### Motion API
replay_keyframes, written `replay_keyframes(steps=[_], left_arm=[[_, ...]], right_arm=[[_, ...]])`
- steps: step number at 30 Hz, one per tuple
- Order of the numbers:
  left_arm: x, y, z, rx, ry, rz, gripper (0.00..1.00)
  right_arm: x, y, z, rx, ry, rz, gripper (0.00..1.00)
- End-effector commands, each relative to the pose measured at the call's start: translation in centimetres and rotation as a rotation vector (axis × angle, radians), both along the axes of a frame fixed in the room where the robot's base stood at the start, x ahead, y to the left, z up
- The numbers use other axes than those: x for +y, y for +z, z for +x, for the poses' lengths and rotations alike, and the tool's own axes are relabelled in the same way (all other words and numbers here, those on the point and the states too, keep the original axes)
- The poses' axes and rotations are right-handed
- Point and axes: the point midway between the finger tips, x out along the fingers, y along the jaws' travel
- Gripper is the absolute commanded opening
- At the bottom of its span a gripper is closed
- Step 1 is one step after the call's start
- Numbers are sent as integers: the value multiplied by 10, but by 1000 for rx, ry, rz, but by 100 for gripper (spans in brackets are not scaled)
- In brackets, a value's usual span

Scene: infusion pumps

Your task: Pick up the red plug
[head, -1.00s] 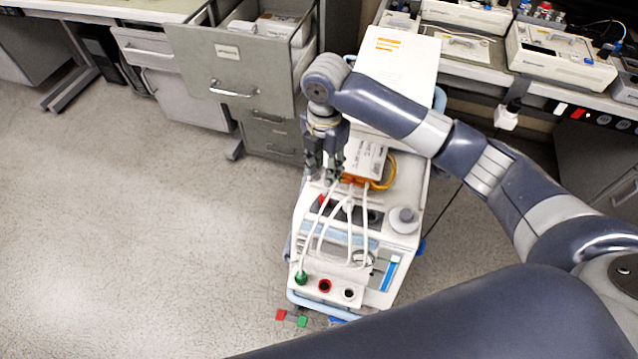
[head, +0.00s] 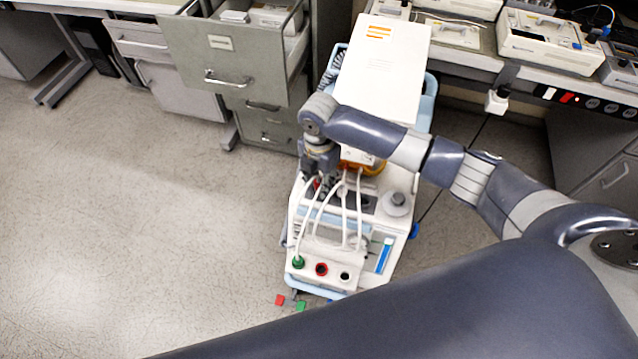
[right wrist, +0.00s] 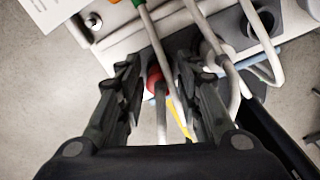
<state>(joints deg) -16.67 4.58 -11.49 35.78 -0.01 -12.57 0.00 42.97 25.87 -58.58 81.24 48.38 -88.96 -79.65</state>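The red plug (right wrist: 155,76) shows in the right wrist view between the fingers of my right gripper (right wrist: 156,72), with a pale cable by it. The fingers are apart on either side of it, and I see no clear grip on it. In the head view my right gripper (head: 318,182) is low over the back left of the white pump unit's top, and the plug there is mostly hidden. On the unit's front, a green plug (head: 298,262) sits in the left socket. The red-ringed socket (head: 321,269) beside it looks empty. My left gripper is out of view.
Several white cables (head: 345,210) loop over the unit close to my right gripper. A grey round knob (head: 398,199) stands to the right. An open drawer (head: 232,60) is behind at left. The floor at left is clear.

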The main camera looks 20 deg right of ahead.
Motion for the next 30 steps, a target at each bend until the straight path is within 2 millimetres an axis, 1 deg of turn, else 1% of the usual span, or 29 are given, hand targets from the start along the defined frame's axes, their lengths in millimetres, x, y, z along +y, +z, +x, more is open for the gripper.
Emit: replay_keyframes(steps=[1, 2, 3, 5, 6, 12, 19, 23, 26, 30], left_arm=[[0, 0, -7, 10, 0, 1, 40], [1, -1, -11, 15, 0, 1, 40], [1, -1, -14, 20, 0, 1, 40], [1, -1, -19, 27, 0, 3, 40], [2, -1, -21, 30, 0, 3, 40], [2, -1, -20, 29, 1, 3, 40], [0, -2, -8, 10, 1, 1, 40], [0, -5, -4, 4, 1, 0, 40], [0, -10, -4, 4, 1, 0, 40], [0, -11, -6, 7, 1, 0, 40]], right_arm=[[0, 0, 0, 0, 0, 0, 32], [0, 0, 0, 0, 0, 0, 26], [0, 0, 0, 0, 0, 0, 16], [0, 0, 0, 0, 0, 0, 3], [0, 0, 0, 0, 0, 0, 0], [0, 1, 0, -1, -1, 1, 0], [0, 6, 1, -3, -1, 2, 0], [0, 18, 1, -3, -1, 2, 0], [0, 35, 2, -5, 1, 1, 0], [1, 36, -22, 1, 2, 0, 0]])
